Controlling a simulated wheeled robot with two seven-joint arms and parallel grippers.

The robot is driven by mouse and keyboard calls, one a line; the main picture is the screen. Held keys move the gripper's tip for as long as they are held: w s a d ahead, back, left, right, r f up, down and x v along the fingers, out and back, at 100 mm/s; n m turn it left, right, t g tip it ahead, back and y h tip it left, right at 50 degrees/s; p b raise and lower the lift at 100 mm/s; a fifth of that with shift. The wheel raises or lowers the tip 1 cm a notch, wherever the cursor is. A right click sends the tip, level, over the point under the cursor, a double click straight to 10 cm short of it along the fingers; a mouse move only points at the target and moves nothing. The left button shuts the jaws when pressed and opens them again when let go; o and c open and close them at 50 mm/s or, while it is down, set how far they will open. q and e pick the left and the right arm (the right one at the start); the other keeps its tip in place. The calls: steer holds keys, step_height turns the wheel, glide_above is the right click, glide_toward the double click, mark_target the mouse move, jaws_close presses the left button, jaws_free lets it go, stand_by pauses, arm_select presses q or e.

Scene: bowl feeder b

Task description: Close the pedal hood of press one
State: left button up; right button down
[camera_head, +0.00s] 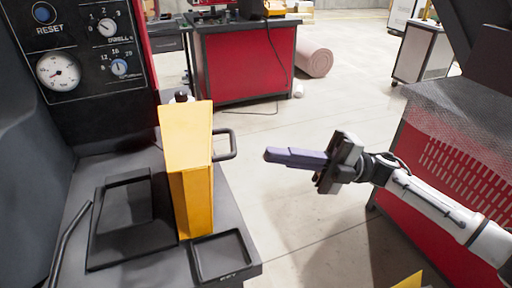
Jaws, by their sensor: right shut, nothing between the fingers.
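My right gripper (270,154) comes in from the right and is shut, with nothing between its fingers. It points left, in the air, to the right of a black handle (231,145) and apart from it. The handle juts from the right side of a tall yellow box-shaped part (188,165), which stands upright on the grey machine table at the left. A small yellow piece (408,281) is cut off by the bottom edge; I cannot tell whether it is the pedal hood. My left gripper is not in view.
A black gauge panel (92,40) stands at the left. Two black trays, one wide (98,254) and one small (221,257), lie on the table. A red cabinet with mesh (440,165) is under my right arm. Open floor lies between; a red bench (240,65) is behind.

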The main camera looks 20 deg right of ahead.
steer(key=x, duration=0.5)
steer(key=shift+p, duration=0.3)
steer(key=shift+r, duration=0.1)
